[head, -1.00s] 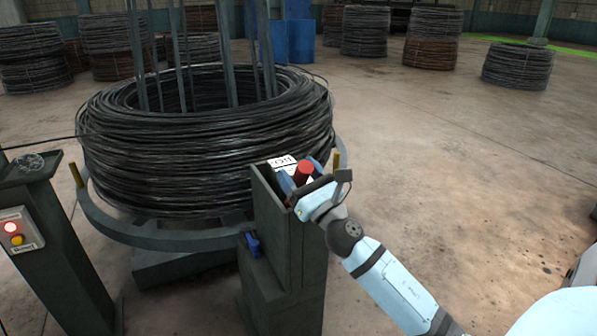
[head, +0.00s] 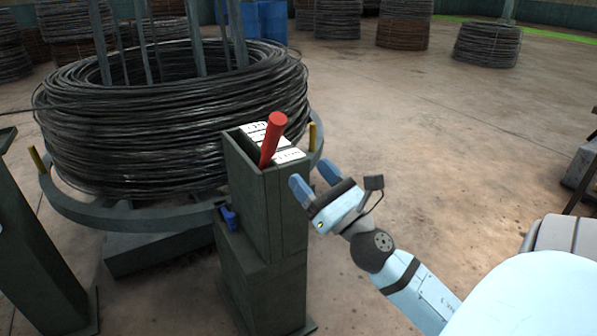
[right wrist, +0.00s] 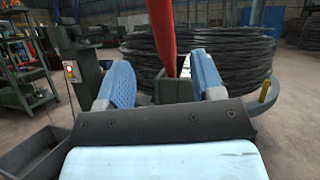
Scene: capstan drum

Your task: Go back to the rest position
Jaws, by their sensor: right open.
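My right gripper (head: 314,181) is open and empty, its two blue fingers apart, just right of the dark green post (head: 262,215). A red lever (head: 273,138) stands up from the top of the post, leaning a little right, beside white labelled plates (head: 287,156). The gripper is clear of the lever. In the right wrist view, the open fingers (right wrist: 162,82) show in front, with the red lever (right wrist: 163,38) beyond and between them. My left gripper is not in view.
A large coil of dark wire (head: 175,125) sits on a ring stand (head: 130,215) left of the post. A small blue part (head: 229,217) is on the post's side. Another green post (head: 40,250) stands at the left. The floor (head: 440,150) to the right is open.

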